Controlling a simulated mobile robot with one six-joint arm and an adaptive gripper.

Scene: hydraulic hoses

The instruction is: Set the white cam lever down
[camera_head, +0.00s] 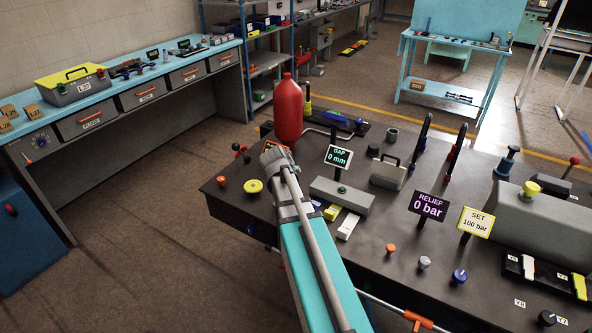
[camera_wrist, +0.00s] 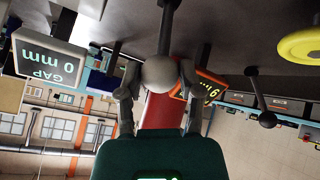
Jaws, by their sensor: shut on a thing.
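The white cam lever (camera_wrist: 164,35) shows in the wrist view as a pale ball with a grey shaft running to the dark bench surface at the top of the upside-down picture. My gripper (camera_wrist: 160,76) is shut on the ball, with one finger on each side. In the head view, my gripper end is beyond my arm, near the left part of the bench; my arm hides the lever and fingers there.
A red cylinder (camera_head: 288,110) stands just behind my gripper. A yellow round knob (camera_head: 253,187) and a red-knobbed lever (camera_head: 240,150) are to its left. The GAP sign (camera_head: 338,157) and a grey block (camera_head: 341,196) are to its right. The dark bench (camera_head: 385,262) holds several other controls.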

